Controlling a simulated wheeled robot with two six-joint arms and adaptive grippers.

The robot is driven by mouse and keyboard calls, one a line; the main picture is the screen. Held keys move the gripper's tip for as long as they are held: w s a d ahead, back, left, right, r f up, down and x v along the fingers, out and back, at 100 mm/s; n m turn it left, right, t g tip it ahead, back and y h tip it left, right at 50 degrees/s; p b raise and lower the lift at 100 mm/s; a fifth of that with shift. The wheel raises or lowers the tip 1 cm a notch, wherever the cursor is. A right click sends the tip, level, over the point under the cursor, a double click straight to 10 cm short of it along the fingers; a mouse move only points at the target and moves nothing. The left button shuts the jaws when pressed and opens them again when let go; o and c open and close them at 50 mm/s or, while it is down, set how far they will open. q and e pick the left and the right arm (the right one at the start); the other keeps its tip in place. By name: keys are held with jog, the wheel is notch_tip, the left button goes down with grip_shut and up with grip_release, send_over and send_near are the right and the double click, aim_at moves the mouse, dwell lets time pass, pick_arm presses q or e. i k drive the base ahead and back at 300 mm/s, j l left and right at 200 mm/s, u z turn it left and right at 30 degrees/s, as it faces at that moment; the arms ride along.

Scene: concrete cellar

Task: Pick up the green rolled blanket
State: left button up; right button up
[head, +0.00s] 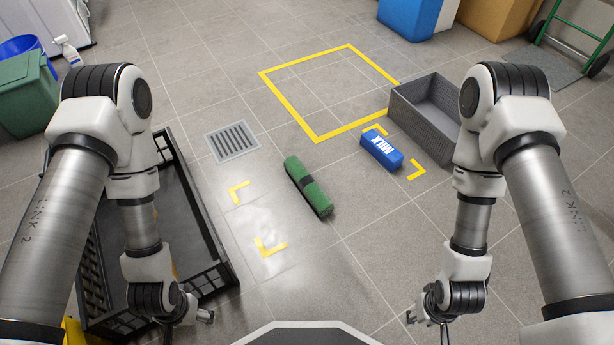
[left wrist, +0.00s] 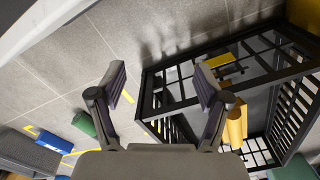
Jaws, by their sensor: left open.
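The green rolled blanket (head: 307,186) lies on the tiled floor in the middle of the head view, with a dark band around it. It also shows in the left wrist view (left wrist: 84,123), at the lower left, well away from the fingers. My left gripper (left wrist: 160,84) is open, with nothing between its fingers. In the head view its tip (head: 208,316) is near the black crate's front right corner, left of and nearer than the blanket. My right gripper (head: 412,317) is low at the right, apart from the blanket; its fingers are mostly hidden.
A black slatted crate (head: 205,225) stands at left, with something yellow (left wrist: 236,124) showing there. A floor drain (head: 232,141) is behind.

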aim_at(320, 201)
jog(key=l+u, duration=0.1)
jog(key=u, duration=0.35)
jog(key=i+l+u, duration=0.1)
jog(key=u, duration=0.35)
jog(key=l+u, duration=0.25)
jog(key=u, duration=0.2)
jog(key=l+u, duration=0.15)
jog(key=l, duration=0.35)
jog(key=l+u, duration=0.2)
jog(key=l, duration=0.3)
jog(key=l+u, duration=0.15)
jog(key=l, duration=0.4)
jog(key=k+l+u, duration=0.2)
jog(key=l, duration=0.25)
jog(key=l+u, duration=0.15)
jog(key=l, duration=0.4)
jog(key=k+l, duration=0.1)
jog(key=l, duration=0.15)
jog(key=k+l, duration=0.1)
jog(key=l, duration=0.2)
